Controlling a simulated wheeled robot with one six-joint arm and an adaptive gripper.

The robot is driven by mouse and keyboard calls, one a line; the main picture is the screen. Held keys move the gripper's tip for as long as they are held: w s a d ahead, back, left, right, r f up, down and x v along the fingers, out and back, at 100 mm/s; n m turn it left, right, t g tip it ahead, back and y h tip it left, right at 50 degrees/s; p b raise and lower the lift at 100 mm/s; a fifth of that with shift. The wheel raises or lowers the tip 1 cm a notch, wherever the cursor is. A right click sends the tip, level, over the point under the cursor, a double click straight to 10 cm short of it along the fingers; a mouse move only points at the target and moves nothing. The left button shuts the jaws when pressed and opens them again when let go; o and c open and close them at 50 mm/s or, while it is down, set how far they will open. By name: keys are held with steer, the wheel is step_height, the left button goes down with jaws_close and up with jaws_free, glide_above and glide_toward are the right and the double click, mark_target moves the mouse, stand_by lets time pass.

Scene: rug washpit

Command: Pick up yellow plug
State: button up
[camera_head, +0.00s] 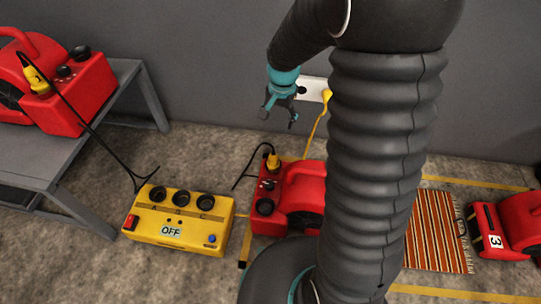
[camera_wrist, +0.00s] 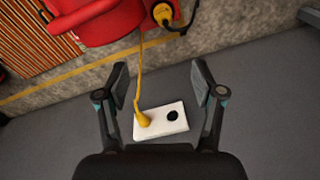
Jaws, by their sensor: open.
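A yellow plug (camera_head: 327,95) sits in the white wall socket (camera_head: 308,84), with a yellow cord hanging from it; the arm column partly hides it. In the wrist view the plug (camera_wrist: 143,119) is at the left of the white socket plate (camera_wrist: 163,130), beside an empty black hole. My gripper (camera_head: 278,117) is open and empty, near the wall left of the socket. In the wrist view its open fingers (camera_wrist: 161,78) frame the socket from either side, apart from the plug. Other yellow plugs are on the floor red machine (camera_head: 273,160) and the table's red machine (camera_head: 37,80).
A yellow box marked OFF (camera_head: 183,228) with several black sockets stands on the floor beside the red machine (camera_head: 305,185). A grey table (camera_head: 95,120) is at left. A striped rug (camera_head: 436,232) and another red machine (camera_head: 509,226) are at right.

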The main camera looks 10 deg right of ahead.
steer(key=m+g+b, duration=0.1)
steer(key=m, duration=0.1)
glide_toward(273, 154)
step_height(273, 154, down, 7)
steer(key=shift+s+d+r+b, duration=0.15)
steer(key=shift+r+b, duration=0.05)
steer(key=shift+b, duration=0.35)
steer(key=shift+w+f+b, duration=0.15)
steer(key=shift+f+b, duration=0.05)
steer(key=shift+f, duration=1.1)
steer(key=shift+w+f+b, duration=0.15)
steer(key=shift+f, duration=1.2)
jaws_close()
steer(key=shift+r, duration=0.1)
